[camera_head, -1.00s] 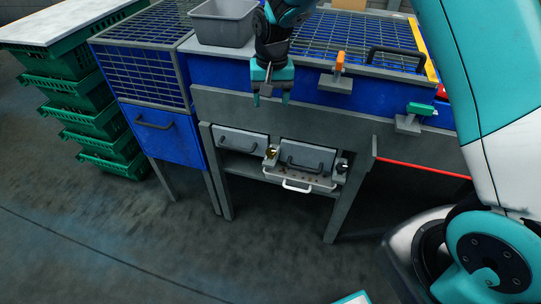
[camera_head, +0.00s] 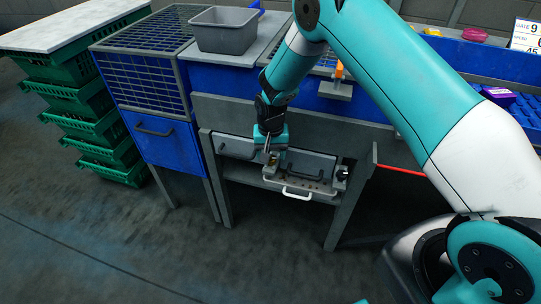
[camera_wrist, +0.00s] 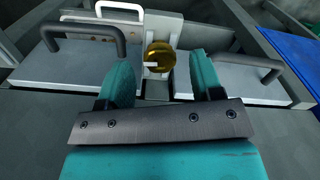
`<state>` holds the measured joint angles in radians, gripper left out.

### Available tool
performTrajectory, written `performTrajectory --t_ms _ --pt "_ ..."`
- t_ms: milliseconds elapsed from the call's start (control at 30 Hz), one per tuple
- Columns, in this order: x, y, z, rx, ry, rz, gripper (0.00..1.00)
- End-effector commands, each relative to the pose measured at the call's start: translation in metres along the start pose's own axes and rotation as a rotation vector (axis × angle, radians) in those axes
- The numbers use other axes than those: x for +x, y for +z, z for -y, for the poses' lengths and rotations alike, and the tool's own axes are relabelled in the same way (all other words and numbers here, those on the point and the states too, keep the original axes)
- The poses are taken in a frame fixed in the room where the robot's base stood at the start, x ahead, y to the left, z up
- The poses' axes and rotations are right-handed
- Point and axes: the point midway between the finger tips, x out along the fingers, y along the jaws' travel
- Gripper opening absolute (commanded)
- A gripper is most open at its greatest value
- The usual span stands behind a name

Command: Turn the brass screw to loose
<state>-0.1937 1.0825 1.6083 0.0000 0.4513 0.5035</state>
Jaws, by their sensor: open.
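The brass screw (camera_wrist: 160,57) is a round gold knob with a pale slot mark, set on a grey bracket (camera_wrist: 162,28) between two panels. In the wrist view it sits ahead of my gripper (camera_wrist: 158,82), roughly centred between the two teal fingertips. The fingers are spread apart with nothing between them. In the head view my gripper (camera_head: 271,148) points down at the left bracket of the drawer front, and the screw there is mostly hidden behind it.
A white handle (camera_head: 298,194) sticks out below the panels. A dark handle (camera_wrist: 85,35) stands on the left panel and another on the right (camera_wrist: 262,66). A black knob (camera_head: 343,172) is on the right bracket. A grey bin (camera_head: 224,32) stands above.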

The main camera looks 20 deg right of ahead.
Motion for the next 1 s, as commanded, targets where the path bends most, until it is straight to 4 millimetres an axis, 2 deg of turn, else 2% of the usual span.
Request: performTrajectory --t_ms 133,433,467,600,667,1000 --pt "0.0110 0.0000 -0.0001 0.000 0.000 0.000 0.60" --pt "0.0129 -0.0001 0.0001 0.000 -0.001 -0.001 0.60" --pt "0.0128 0.0000 0.0001 0.000 -0.001 -0.001 0.55" --pt "0.0127 0.0000 0.0001 0.000 -0.001 -0.001 0.23" --pt "0.0127 0.0000 0.0002 0.000 -0.001 -0.001 0.11" --pt "0.0126 -0.0001 0.0002 -0.039 -0.001 -0.001 0.11"
